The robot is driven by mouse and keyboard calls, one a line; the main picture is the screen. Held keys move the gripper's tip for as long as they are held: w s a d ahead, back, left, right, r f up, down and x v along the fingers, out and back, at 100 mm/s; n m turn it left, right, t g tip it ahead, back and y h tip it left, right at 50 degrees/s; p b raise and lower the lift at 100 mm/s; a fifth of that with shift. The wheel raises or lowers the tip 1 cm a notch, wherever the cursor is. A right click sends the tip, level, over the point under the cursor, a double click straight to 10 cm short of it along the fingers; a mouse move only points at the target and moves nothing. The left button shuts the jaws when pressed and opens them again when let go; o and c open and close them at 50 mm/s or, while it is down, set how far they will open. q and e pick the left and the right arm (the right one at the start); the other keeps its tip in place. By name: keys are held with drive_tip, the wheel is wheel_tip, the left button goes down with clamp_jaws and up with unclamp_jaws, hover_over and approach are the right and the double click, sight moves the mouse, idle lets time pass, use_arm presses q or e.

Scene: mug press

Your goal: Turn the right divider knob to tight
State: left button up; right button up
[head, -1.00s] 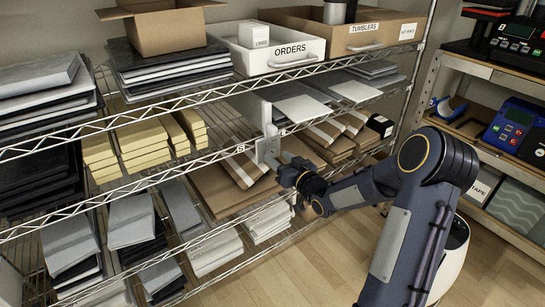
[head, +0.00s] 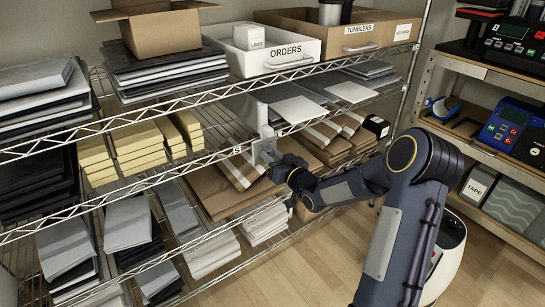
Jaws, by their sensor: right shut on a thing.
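The right divider (head: 263,114) is a light grey upright panel at the front of the middle wire shelf. Its bracket (head: 263,151) hangs at the shelf's front edge, with a small white label (head: 238,150) to its left. My right gripper (head: 278,162) reaches in from the right and is shut at the bracket. The knob itself is hidden behind the gripper fingers, so its turn position cannot be read. My left gripper is not in view.
Yellow stacks (head: 137,146) lie left of the divider and brown striped packs (head: 323,134) right of it. A white ORDERS bin (head: 290,54) and a TUMBLERS box (head: 368,42) stand above. A second rack with a blue device (head: 507,126) is at right.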

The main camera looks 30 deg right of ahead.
drive_tip(key=m, duration=0.6)
drive_tip(key=shift+d+m, duration=0.1)
drive_tip(key=shift+m, duration=0.2)
drive_tip(key=m+p, duration=0.1)
drive_tip(key=m, duration=0.2)
drive_tip(key=shift+m, duration=0.3)
drive_tip(key=shift+m+p, duration=0.6)
drive_tip(key=shift+m, duration=1.2)
drive_tip(key=shift+f, duration=0.1)
drive_tip(key=o, duration=1)
drive_tip(key=shift+c, duration=0.2)
